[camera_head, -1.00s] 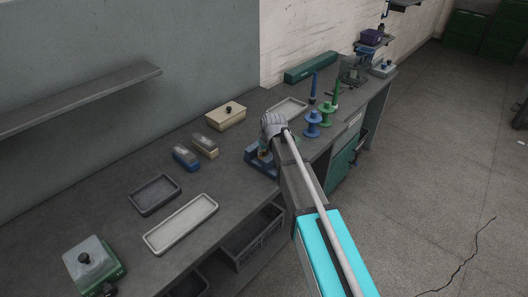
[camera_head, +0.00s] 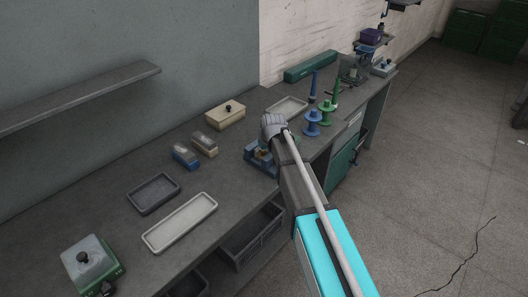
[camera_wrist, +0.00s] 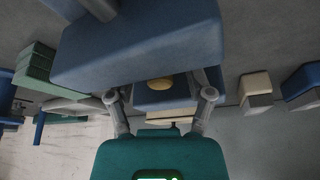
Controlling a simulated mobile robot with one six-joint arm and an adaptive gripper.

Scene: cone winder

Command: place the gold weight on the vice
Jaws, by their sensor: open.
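The blue vice (camera_head: 254,158) stands on the bench near its front edge, partly covered by my arm in the head view. In the wrist view its large blue body (camera_wrist: 135,45) fills the upper middle. The gold weight (camera_wrist: 160,84) shows as a small yellow disc against a smaller blue part of the vice. It appears to rest there, though the contact is partly hidden. My gripper (camera_wrist: 161,97) is open, with one finger on each side of the weight in the picture and a visible gap to it. In the head view my arm hides the fingers.
Blue and green spools (camera_head: 312,123) stand right of my wrist. A blue block (camera_head: 186,157), a beige block (camera_head: 205,145) and a beige box (camera_head: 225,115) lie to the left. A dark tray (camera_head: 153,194) and a pale tray (camera_head: 180,222) lie nearer, with bare bench around them.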

